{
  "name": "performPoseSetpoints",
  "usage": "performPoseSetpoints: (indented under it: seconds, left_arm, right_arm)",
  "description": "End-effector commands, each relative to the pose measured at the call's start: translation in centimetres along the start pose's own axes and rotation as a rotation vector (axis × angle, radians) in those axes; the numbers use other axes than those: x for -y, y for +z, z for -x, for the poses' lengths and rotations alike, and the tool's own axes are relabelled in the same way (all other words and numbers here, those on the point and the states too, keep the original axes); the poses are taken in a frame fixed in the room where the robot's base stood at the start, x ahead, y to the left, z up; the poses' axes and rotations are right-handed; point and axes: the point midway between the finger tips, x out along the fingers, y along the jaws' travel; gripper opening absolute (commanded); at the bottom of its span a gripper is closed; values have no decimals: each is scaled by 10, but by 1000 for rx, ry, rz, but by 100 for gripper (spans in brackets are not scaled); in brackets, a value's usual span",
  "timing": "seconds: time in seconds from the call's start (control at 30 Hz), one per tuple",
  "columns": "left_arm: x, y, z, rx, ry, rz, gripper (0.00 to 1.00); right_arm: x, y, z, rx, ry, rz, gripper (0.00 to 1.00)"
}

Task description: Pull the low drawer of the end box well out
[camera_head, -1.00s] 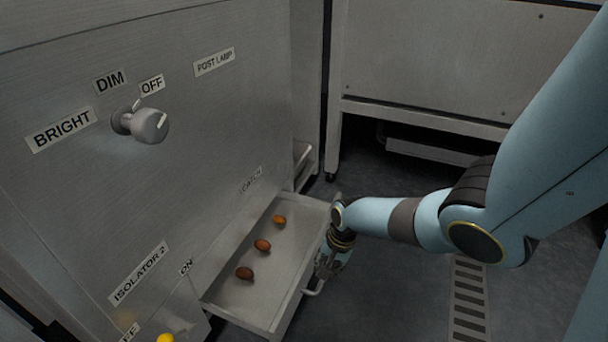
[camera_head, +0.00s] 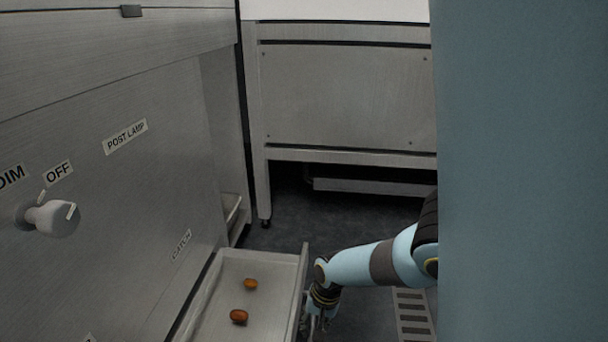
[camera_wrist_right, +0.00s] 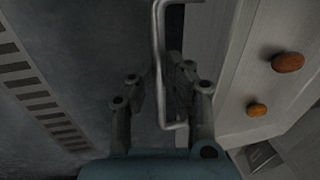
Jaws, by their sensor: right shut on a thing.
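The low drawer (camera_head: 232,262) of the grey end box (camera_head: 130,190) stands out from the box's panel, below the CATCH label (camera_head: 181,245). It is a shallow pale metal tray, and its near end is cut off by the bottom of the head view. Two brown dates (camera_head: 239,316) show inside it. My right gripper (camera_head: 318,328) is at the drawer's front. In the right wrist view its fingers (camera_wrist_right: 158,80) are shut on the bent metal drawer handle (camera_wrist_right: 158,28). The drawer also shows there, at the right (camera_wrist_right: 232,95). My left gripper is not in view.
A dimmer knob (camera_head: 55,218) sticks out of the panel above the drawer. A grey metal cabinet on legs (camera_head: 345,95) stands at the back. Dark floor (camera_head: 345,215) with a slotted grate (camera_head: 412,312) lies open to the drawer's right.

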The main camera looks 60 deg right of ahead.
Motion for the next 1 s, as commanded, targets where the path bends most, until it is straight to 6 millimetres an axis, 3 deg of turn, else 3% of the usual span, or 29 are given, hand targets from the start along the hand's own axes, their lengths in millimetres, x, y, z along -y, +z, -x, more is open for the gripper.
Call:
performPoseSetpoints:
  seconds: [0.07,0.1,0.23,0.67,1.0]
  left_arm:
    - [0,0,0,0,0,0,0]
    - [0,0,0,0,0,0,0]
    - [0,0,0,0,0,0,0]
    - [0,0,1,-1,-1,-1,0]
    - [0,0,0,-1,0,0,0]
  right_arm:
    - [-2,0,0,-1,3,0,0]
    - [-2,0,0,-1,3,0,19]
    - [-1,0,0,-1,2,0,36]
    - [-1,-1,6,-2,0,1,36]
    - [-1,-1,56,-3,0,5,36]
